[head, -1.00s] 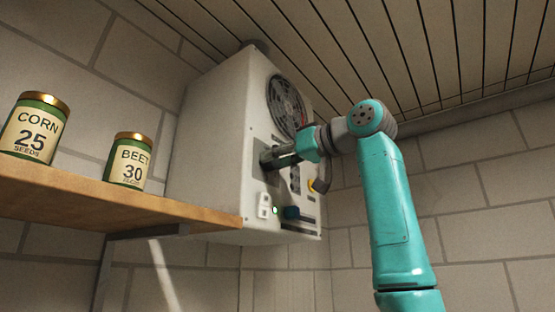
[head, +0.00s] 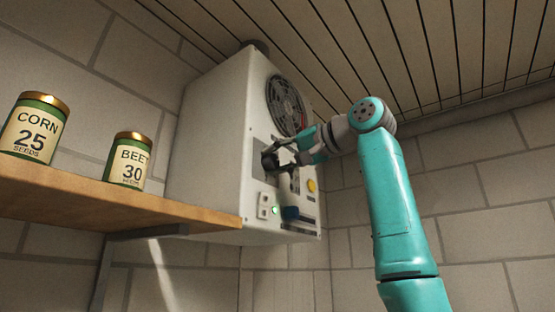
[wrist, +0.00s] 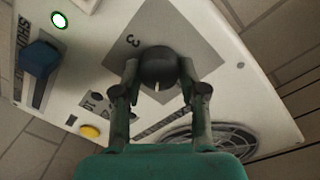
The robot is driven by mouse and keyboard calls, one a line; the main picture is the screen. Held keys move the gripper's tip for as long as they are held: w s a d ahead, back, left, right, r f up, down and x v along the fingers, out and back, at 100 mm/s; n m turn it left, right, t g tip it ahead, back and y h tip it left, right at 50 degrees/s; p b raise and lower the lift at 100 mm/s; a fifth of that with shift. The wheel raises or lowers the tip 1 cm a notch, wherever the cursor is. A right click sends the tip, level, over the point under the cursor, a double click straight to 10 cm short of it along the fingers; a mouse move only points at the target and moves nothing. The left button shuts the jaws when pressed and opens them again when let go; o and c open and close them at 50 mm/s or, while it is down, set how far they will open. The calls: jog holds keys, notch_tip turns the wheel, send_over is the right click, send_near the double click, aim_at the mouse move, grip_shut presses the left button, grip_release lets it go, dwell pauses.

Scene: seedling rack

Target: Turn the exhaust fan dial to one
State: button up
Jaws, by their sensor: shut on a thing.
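The exhaust fan dial is a round black knob (wrist: 158,66) on a grey square plate (wrist: 108,58) on the white fan box (head: 210,150). In the head view the dial (head: 268,161) is partly hidden by my fingers. My gripper (wrist: 160,76) is shut on the dial, one finger on each side. It also shows in the head view (head: 277,151). A white mark on the dial points toward the bottom of the wrist view, toward the fan grille side. A "3" shows on the plate at upper left; other numbers on it are not visible.
The fan grille (head: 285,103) is above the dial. A yellow button (head: 311,185), a blue knob (head: 291,213), a lit green lamp (head: 274,210) and a white switch (head: 263,206) are nearby. A wooden shelf (head: 120,200) holds a corn can (head: 34,127) and a beet can (head: 128,160).

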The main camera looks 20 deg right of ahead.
jog(key=shift+r+m, duration=0.1)
jog(key=shift+m, duration=0.4)
jog(key=o, duration=1.1)
jog(key=shift+o, duration=0.2)
jog(key=shift+d, duration=0.1)
jog(key=v, duration=1.2)
